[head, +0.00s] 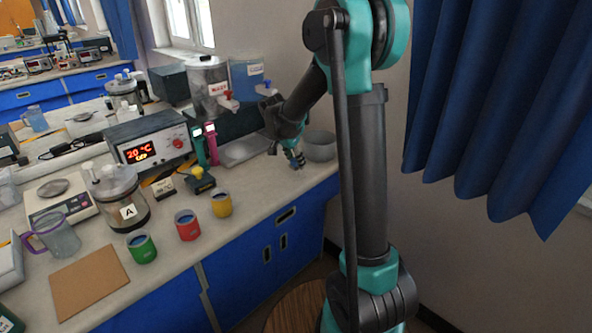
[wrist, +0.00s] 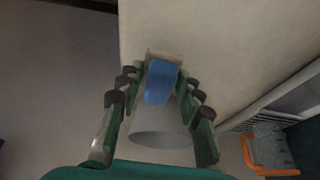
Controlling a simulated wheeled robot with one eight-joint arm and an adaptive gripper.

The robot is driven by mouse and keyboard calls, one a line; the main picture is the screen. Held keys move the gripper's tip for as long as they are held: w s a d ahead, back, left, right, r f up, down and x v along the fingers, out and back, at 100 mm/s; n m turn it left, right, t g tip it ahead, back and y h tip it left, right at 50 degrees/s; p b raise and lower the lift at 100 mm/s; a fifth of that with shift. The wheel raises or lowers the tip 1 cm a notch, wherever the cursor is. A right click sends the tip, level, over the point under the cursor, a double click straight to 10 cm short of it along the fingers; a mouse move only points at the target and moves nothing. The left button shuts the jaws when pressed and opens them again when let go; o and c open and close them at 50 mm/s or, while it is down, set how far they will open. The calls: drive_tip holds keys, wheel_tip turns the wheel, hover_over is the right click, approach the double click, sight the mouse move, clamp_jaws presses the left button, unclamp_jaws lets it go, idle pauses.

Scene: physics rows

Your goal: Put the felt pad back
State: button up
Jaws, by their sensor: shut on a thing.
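My gripper (head: 296,160) is at the right end of the white counter, beside a grey bowl (head: 321,147). In the wrist view my gripper (wrist: 159,88) has its fingers on both sides of a blue block (wrist: 160,82) and is shut on it. A beige strip shows at the block's far end. The block may be the felt pad; I cannot tell for sure. In the head view the blue block (head: 297,163) is small, at the fingertips. The grey bowl also shows below the block in the wrist view (wrist: 160,135).
A grey tray (head: 243,151) lies left of my gripper, under dispensers with red and blue taps. Yellow (head: 221,205), red (head: 187,226) and green (head: 142,248) mugs stand near the front edge. A brown mat (head: 88,280) lies at the front left. The counter in front of my gripper is clear.

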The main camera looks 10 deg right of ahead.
sight(296, 169)
drive_tip(key=shift+f, duration=1.95)
drive_tip(key=o, duration=1.1)
drive_tip(key=shift+f, duration=0.15)
drive_tip(key=v, duration=1.1)
drive_tip(key=s+d+f+n+y, duration=0.1)
drive_tip(key=s+d+f+n, duration=0.1)
drive_tip(key=s, duration=0.7)
drive_tip(key=s+d+f+n+t+y, duration=0.1)
drive_tip(key=s+d+f+n, duration=0.2)
drive_tip(key=s, duration=0.6)
drive_tip(key=s+d+f+n+y, duration=0.1)
drive_tip(key=s+d+f+n, duration=0.2)
drive_tip(key=s, duration=0.6)
wheel_tip(296, 169, down, 2)
drive_tip(key=shift+s+d+f+n+y, duration=0.15)
drive_tip(key=shift+n+y, duration=0.25)
drive_tip(key=shift+n, duration=1)
